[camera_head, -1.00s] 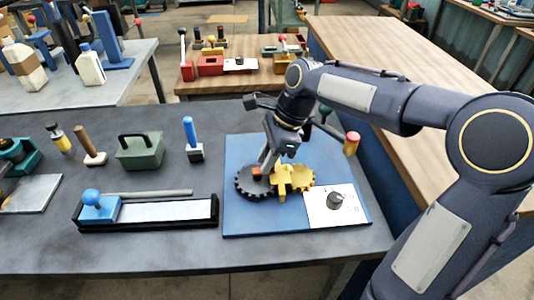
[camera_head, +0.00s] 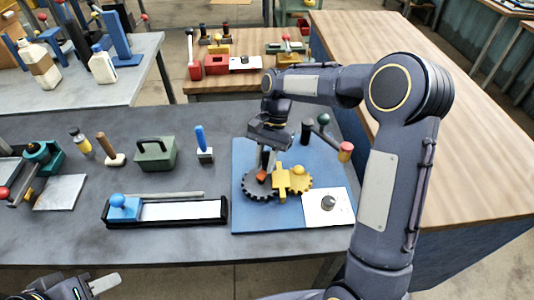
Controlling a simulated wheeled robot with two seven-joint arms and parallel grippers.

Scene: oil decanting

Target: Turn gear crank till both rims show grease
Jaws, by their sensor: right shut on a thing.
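A blue baseplate (camera_head: 240,215) on the grey bench carries a black toothed gear (camera_head: 252,192) meshing with a yellow gear (camera_head: 304,182). A yellow bracket stands between them. My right gripper (camera_head: 263,166) points down over the black gear and is shut at a small orange-red piece (camera_head: 261,177), which appears to be the crank's grip; the fingers hide most of it. Grease on the rims cannot be made out. My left gripper (camera_head: 103,284) shows only partly at the bottom left edge, away from the gears; its jaw opening cannot be told.
A white card with a dark knob (camera_head: 328,202) sits at the plate's front right.

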